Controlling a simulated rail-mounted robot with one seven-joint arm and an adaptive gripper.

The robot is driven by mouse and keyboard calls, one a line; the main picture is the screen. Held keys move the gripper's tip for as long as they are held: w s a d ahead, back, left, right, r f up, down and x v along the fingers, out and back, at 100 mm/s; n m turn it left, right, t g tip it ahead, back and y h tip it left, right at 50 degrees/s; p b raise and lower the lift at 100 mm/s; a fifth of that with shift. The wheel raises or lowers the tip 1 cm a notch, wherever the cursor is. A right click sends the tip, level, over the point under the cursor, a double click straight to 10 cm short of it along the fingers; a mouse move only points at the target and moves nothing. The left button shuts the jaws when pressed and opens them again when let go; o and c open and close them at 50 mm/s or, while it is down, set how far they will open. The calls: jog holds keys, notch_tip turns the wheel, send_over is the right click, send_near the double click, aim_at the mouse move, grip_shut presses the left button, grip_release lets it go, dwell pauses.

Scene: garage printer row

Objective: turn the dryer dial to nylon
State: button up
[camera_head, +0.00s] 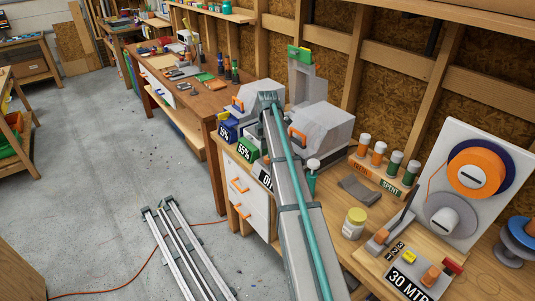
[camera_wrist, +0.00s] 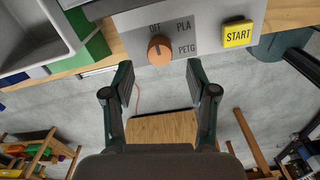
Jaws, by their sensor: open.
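The dryer's grey control panel (camera_wrist: 200,22) fills the top middle of the wrist view. It carries a round orange dial (camera_wrist: 160,51) with a dark pointer line that looks roughly upright, towards the OFF label (camera_wrist: 155,28). PLA (camera_wrist: 184,26) and PETG (camera_wrist: 187,49) are printed to its right. I see no nylon label. My gripper (camera_wrist: 161,74) is open and empty. Its two dark fingers stand either side of the dial, just below it in the picture; I see no contact. In the head view my arm hides the dial and the gripper tips.
A yellow START button (camera_wrist: 238,33) sits right of the dial. A green block (camera_wrist: 90,42) is at the wrist view's left. On the bench are several spool-like cylinders (camera_head: 378,152), a yellow-lidded jar (camera_head: 354,223) and a white spool panel (camera_head: 487,150). Open floor (camera_head: 110,215) lies left.

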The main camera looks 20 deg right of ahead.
aim_at(267, 158)
jog(key=shift+f+p, duration=0.4)
jog(key=shift+f, duration=1.5)
grip_shut()
